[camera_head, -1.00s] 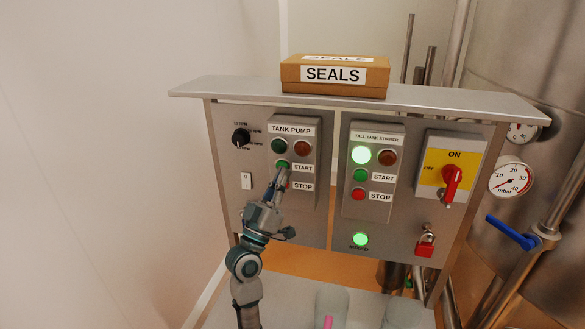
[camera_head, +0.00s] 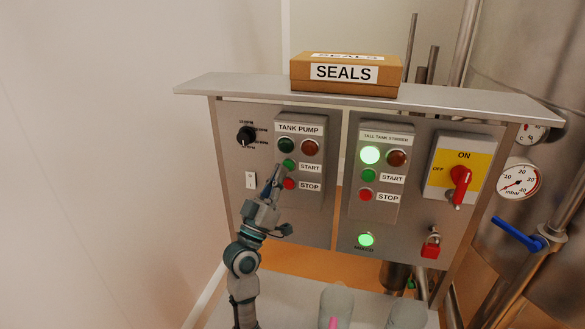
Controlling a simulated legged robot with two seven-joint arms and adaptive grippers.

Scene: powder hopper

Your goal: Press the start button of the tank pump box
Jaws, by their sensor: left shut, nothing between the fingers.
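The tank pump box (camera_head: 324,185) is a grey box on the left of the steel panel. Its green start button (camera_head: 288,163) sits below a dark green lamp (camera_head: 286,145) and an amber lamp (camera_head: 310,147). The red stop button (camera_head: 289,183) is below the start button and is visible. My left gripper (camera_head: 277,172) is shut and empty. Its tips are just left of and below the start button, seemingly apart from it, though the depth gap is hard to judge. My right gripper is not in view.
A red rotary switch (camera_head: 460,181) is further right. A black knob (camera_head: 245,136) is to the left. A SEALS box (camera_head: 345,88) lies on the top shelf (camera_head: 225,84).

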